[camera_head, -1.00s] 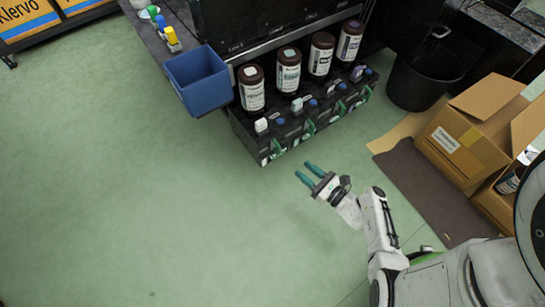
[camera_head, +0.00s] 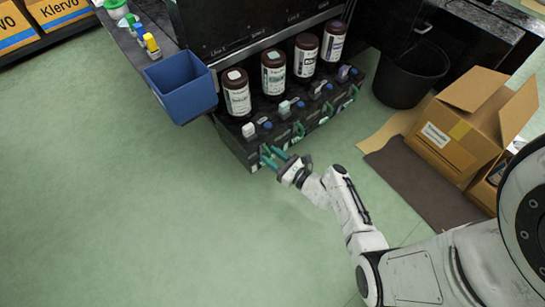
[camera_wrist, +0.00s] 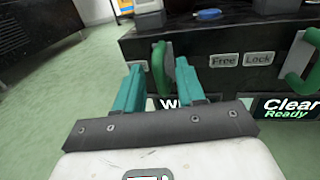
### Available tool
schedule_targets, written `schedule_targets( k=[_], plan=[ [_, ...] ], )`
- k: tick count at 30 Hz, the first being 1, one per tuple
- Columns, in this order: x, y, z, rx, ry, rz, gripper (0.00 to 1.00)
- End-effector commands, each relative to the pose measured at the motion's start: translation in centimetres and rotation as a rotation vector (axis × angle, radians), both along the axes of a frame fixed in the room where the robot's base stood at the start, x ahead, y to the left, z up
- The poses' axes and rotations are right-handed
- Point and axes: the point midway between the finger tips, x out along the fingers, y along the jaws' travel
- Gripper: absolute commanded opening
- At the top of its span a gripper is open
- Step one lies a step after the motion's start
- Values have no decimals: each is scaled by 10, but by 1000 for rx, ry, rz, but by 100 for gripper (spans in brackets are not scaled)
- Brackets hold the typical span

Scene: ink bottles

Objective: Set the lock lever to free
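Green lock levers sit along the front of the black bottle base (camera_head: 238,150). In the wrist view one green lever (camera_wrist: 159,68) stands upright between the two teal fingers of my gripper (camera_wrist: 158,82), with a gap on both sides. The fingers are open and not closed on it. To its right are a "Free" label (camera_wrist: 223,60) and a "Lock" label (camera_wrist: 258,58). A second green lever (camera_wrist: 300,62) is at the right edge. In the head view my gripper (camera_head: 268,154) is at the base's near-left part.
Brown bottles (camera_head: 237,92) stand in a row on the base. A blue bin (camera_head: 183,88) hangs to the left. A screen reads "Clear Ready" (camera_wrist: 290,108); another is mostly hidden by my finger. A black bucket (camera_head: 410,75) and cardboard box (camera_head: 460,130) stand right. Green floor is clear at left.

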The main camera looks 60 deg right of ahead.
Motion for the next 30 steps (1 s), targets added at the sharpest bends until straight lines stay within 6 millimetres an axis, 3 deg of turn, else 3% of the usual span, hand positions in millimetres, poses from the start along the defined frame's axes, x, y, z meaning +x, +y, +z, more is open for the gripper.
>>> schedule_targets(
  k=[4,16,30],
  plan=[
    [0,0,0,0,0,0,37],
    [0,0,0,0,0,1,0],
    [-1,0,0,-1,0,1,0]
  ],
)
